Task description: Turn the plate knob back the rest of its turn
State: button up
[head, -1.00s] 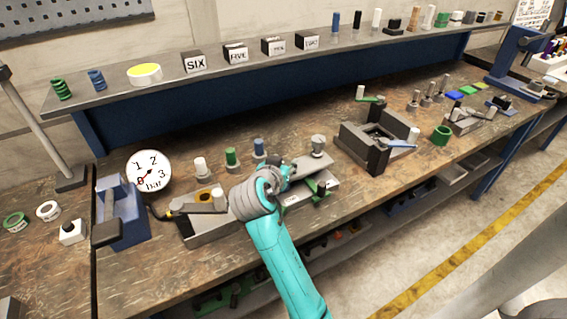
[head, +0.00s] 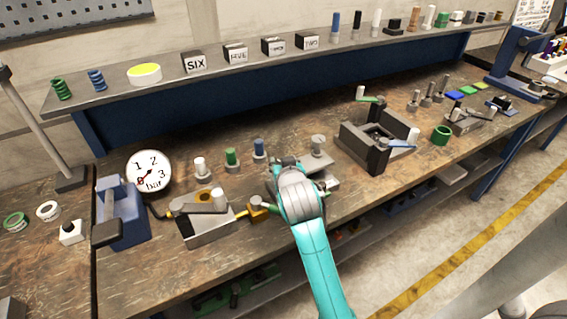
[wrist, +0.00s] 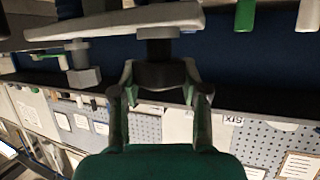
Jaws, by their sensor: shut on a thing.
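In the wrist view a dark round knob (wrist: 160,74) hangs on a short stem below a grey plate (wrist: 150,17). My gripper (wrist: 160,80) has one finger on each side of the knob and is shut on it. In the head view my teal arm reaches over a grey fixture (head: 325,184) at the middle of the bench. How far the knob is turned cannot be told.
A grey lever fixture (head: 207,226) and a pressure gauge (head: 149,171) are further left. A clamp frame (head: 372,151) stands to the right. Upright pegs (head: 232,158) stand behind.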

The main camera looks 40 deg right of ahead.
jog(key=n+t+y, duration=0.2)
jog(key=n+y, duration=0.3)
jog(key=shift+d+f, duration=0.1)
jog(key=shift+f+n+y, duration=0.1)
jog(key=shift+n+y, duration=1.8)
jog(key=shift+y, duration=0.8)
jog(key=o, duration=1.2)
jog(key=shift+c, duration=0.2)
jog(key=v, duration=1.2)
jog(key=shift+f, duration=0.1)
